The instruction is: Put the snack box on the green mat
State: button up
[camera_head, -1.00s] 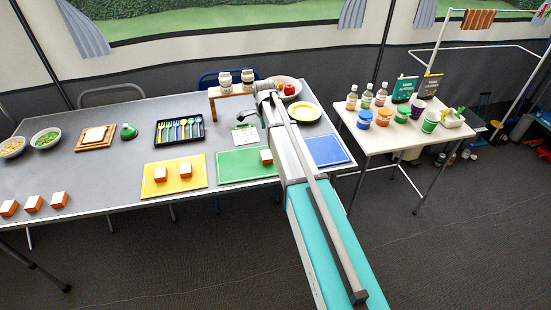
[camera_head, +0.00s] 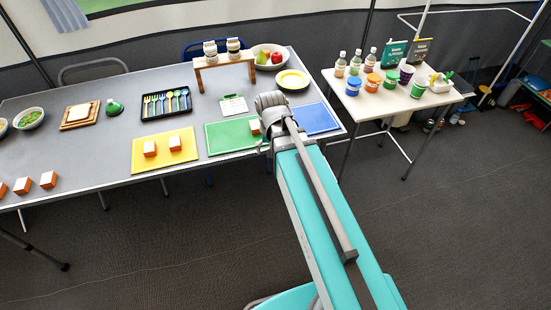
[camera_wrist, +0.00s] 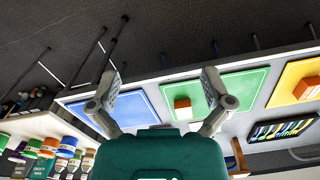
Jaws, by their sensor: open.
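Several orange snack boxes with white tops are in view. One snack box (camera_head: 255,127) sits on the right part of the green mat (camera_head: 222,138), partly hidden by my arm in the head view. It also shows in the wrist view (camera_wrist: 183,108). Two boxes (camera_head: 150,148) sit on the yellow mat (camera_head: 165,161). Three more boxes (camera_head: 22,186) stand in a row on the bare table at the left. My gripper (camera_wrist: 160,76) is open and empty in the wrist view, its fingers apart from any box. In the head view my arm's end is beside the green mat's right edge.
A blue mat (camera_head: 317,119) lies bare at the right of the grey table (camera_head: 100,165). A cutlery tray (camera_head: 166,104), a small wooden shelf (camera_head: 224,66) and a yellow plate (camera_head: 292,79) stand behind. A white side table (camera_head: 392,104) holds bottles and jars.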

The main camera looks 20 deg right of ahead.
jog(key=s+n, duration=0.2)
jog(key=s, duration=0.2)
jog(key=shift+d, duration=0.1)
jog(key=shift+w, duration=0.1)
notch_tip(320, 180, up, 4)
jog(key=p, duration=0.4)
dwell(0.5)
jog(key=c, duration=0.5)
jog(key=shift+c, duration=0.5)
